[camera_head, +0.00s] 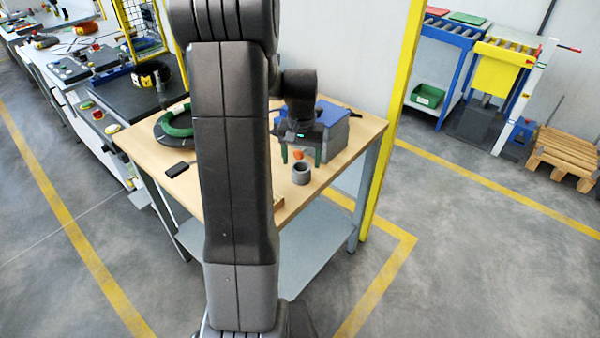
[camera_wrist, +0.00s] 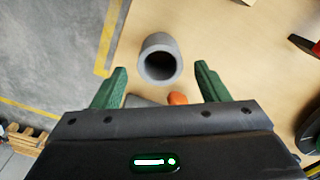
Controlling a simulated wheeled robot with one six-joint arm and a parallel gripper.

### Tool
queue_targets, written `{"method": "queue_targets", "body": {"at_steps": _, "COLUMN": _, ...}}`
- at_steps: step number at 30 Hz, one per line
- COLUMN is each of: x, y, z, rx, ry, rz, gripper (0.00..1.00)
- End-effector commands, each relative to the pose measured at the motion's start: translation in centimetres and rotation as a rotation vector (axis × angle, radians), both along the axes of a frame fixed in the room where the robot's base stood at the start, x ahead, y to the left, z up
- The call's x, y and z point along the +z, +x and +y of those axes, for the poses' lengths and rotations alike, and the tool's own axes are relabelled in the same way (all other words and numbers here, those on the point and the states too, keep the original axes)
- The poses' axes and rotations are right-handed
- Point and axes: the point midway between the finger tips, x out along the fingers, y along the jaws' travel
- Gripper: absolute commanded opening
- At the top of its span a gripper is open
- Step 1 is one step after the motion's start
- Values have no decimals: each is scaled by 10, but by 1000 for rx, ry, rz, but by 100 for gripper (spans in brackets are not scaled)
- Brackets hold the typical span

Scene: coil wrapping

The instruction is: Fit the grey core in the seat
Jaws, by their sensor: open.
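The grey core (camera_head: 301,173) is a short hollow cylinder standing upright on the wooden table near its right front side. In the wrist view the core (camera_wrist: 160,58) shows its open bore, just beyond and between my fingertips. My gripper (camera_head: 301,157) has green fingers pointing down, above and a little behind the core. The wrist view shows the gripper (camera_wrist: 160,78) open with nothing between its fingers. A dark round stand with a green ring (camera_head: 178,121) lies at the table's left; I cannot tell whether this is the seat.
An orange piece (camera_head: 298,154) lies behind the core. A blue and grey box (camera_head: 334,126) stands at the back of the wooden table (camera_head: 345,157). A black flat object (camera_head: 177,169) lies at the left. A yellow post (camera_head: 391,115) rises beside the right edge.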

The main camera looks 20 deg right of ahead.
Motion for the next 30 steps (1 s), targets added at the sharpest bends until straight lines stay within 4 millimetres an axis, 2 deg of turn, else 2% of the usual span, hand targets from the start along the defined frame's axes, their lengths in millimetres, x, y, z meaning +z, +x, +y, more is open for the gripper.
{"method": "queue_targets", "body": {"at_steps": 6, "x": -32, "y": 1, "z": 5, "rx": 1, "ry": 1, "rz": 4, "gripper": 68}}
{"method": "queue_targets", "body": {"at_steps": 15, "x": -39, "y": 1, "z": 4, "rx": 0, "ry": 0, "rz": 1, "gripper": 68}}
{"method": "queue_targets", "body": {"at_steps": 16, "x": -39, "y": 1, "z": 4, "rx": 0, "ry": 0, "rz": 1, "gripper": 66}}
{"method": "queue_targets", "body": {"at_steps": 23, "x": -39, "y": 1, "z": 4, "rx": 0, "ry": 0, "rz": 1, "gripper": 21}}
{"method": "queue_targets", "body": {"at_steps": 30, "x": -38, "y": 1, "z": 4, "rx": 0, "ry": 0, "rz": 0, "gripper": 20}}
